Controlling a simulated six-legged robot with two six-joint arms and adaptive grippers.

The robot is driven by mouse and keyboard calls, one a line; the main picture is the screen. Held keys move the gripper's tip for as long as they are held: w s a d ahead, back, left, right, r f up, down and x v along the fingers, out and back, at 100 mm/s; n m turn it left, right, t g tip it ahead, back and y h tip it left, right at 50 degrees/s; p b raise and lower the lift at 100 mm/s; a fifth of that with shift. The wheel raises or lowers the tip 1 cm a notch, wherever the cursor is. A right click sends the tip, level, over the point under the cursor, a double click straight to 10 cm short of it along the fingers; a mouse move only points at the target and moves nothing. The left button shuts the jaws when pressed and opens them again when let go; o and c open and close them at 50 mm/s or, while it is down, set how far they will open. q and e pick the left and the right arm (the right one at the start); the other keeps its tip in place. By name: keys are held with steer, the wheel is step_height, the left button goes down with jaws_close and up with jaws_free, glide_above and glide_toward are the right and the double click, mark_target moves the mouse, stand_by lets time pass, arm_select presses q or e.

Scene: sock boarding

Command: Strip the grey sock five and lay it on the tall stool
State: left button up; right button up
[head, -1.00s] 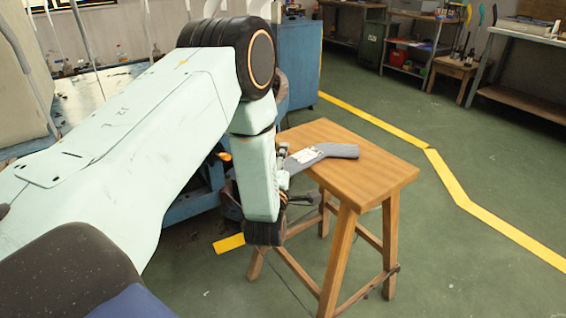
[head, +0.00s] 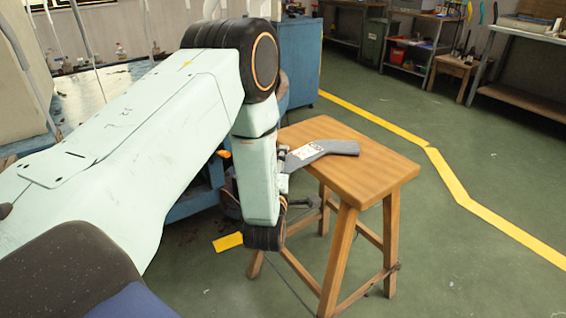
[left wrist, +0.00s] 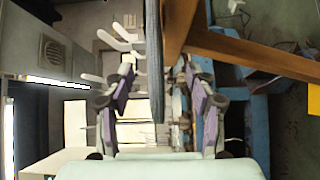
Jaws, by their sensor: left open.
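The grey sock (head: 335,147) with a white label (head: 306,151) lies flat on the wooden tall stool (head: 375,180), towards the far left part of its seat. My left gripper (head: 296,180) is at the stool's left edge, by the sock's near end. In the left wrist view my left gripper (left wrist: 158,78) is open, its purple-padded fingers apart on both sides of the sock, which shows edge-on as a dark strip (left wrist: 155,50). The stool's wood (left wrist: 178,28) is beside that strip. The arm hides part of the gripper in the head view. My right gripper is not in view.
A blue cabinet (head: 299,62) and blue machine frame stand behind my left arm. Shelves and a workbench (head: 525,95) line the back right. The green floor (head: 470,265) right of the stool is clear, crossed by a yellow line (head: 450,180).

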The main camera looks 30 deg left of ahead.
arm_select(q)
steer(key=v, duration=0.7)
steer(key=shift+p, duration=0.35)
stand_by(1.0)
steer(key=s+d+f+m+g+h+p, duration=0.45)
steer(key=s+f+m+g, duration=0.25)
steer(key=s+f+m, duration=0.4)
steer(key=s+d+m+g+h+p, duration=0.1)
steer(key=s+d+m+g, duration=0.1)
steer(key=s, duration=0.5)
steer(key=s+d+f+m+g+h, duration=0.1)
steer(key=s+d+m+g, duration=0.1)
steer(key=s+m+g, duration=0.2)
steer(key=s+d+f+m+g+h+p, duration=0.1)
steer(key=s+m, duration=0.4)
steer(key=s, duration=0.5)
steer(key=d+g, duration=0.1)
steer(key=g, duration=0.1)
steer(key=shift+g+p, duration=0.3)
steer(key=shift+p, duration=0.05)
steer(key=shift+d+f, duration=0.1)
steer(key=shift+f, duration=0.05)
steer(key=shift+c, duration=0.2)
